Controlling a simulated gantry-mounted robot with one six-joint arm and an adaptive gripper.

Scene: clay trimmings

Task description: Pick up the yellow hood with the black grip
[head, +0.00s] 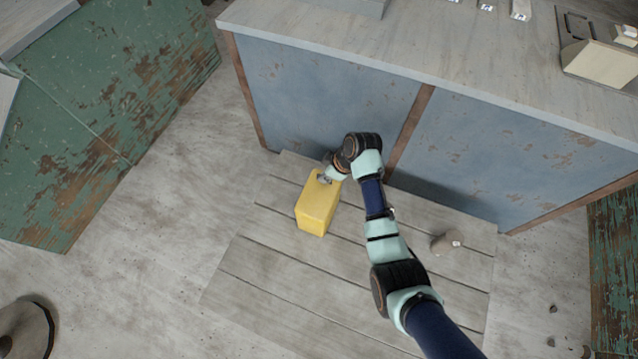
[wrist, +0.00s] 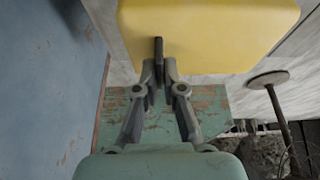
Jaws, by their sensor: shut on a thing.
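The yellow hood (head: 318,206) is a box-like block over the slatted wooden platform in the head view. It fills the top of the wrist view (wrist: 205,35). Its black grip (wrist: 158,54) shows in the wrist view as a thin dark upright bar between my fingertips. My gripper (head: 325,178) is at the hood's upper end in the head view, and in the wrist view its fingers (wrist: 159,75) are shut on the black grip. I cannot tell from the head view whether the hood touches the platform. The hood's far side is hidden.
The slatted platform (head: 270,258) lies before a blue-panelled counter (head: 325,85). A small grey-brown object (head: 447,242) sits on the platform to the right. A green, peeling panel (head: 110,95) stands at left. Floor between panel and platform is clear. A round-topped stand (wrist: 268,79) shows in the wrist view.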

